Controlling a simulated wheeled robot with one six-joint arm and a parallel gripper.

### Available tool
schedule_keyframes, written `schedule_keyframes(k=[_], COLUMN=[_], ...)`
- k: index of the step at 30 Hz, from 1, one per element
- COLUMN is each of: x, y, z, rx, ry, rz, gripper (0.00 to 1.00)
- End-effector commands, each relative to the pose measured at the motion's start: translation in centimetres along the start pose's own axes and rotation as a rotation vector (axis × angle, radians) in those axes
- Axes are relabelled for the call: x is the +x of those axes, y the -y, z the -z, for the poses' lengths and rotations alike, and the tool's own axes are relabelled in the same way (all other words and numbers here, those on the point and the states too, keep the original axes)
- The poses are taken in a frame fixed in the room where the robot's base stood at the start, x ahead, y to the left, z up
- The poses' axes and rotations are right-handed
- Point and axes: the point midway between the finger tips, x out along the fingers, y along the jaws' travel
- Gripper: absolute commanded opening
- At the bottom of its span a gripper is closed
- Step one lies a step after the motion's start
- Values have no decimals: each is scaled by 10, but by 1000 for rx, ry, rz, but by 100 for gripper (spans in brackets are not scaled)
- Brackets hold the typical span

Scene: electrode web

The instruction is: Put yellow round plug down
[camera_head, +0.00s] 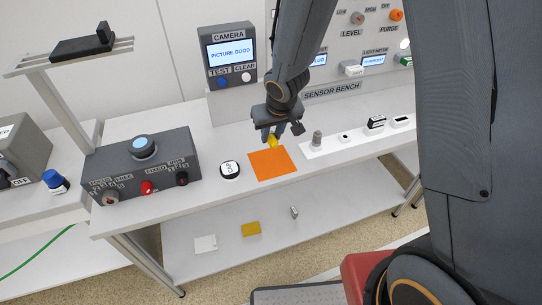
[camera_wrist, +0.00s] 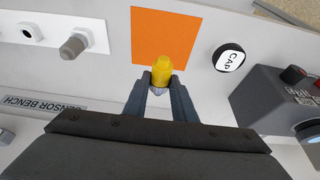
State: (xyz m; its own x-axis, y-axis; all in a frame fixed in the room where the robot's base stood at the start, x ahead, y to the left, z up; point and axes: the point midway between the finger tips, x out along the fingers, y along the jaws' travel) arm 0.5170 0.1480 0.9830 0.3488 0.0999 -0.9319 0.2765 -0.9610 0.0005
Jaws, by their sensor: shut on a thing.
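The yellow round plug (camera_wrist: 162,70) is between the two fingers of my gripper (camera_wrist: 161,84), which is shut on it. In the head view the plug (camera_head: 272,142) shows below my gripper (camera_head: 277,133), over the far part of the orange mat (camera_head: 272,166). In the wrist view the orange mat (camera_wrist: 165,25) lies behind and beyond the plug. I cannot tell whether the plug touches the mat or hangs above it. The mat's visible part is bare.
The round CAP (camera_head: 230,170) lies left of the mat, beside a grey control box (camera_head: 142,167). Right of the mat, a white strip holds a grey post (camera_head: 317,139) and several sockets. The camera display (camera_head: 228,55) stands behind. A lower shelf holds small plates.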

Motion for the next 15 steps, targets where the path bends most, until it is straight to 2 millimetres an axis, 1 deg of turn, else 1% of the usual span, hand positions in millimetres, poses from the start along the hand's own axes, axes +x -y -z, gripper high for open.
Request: schedule_keyframes(k=[1, 3, 12, 15], x=[8, 15, 42, 47], y=[-1, -2, 0, 0], z=[-2, -4, -15, -17], rx=[1, 1, -1, -1], ry=[0, 0, 0, 0], rz=[0, -1, 0, 0], gripper=[0, 0, 0, 0])
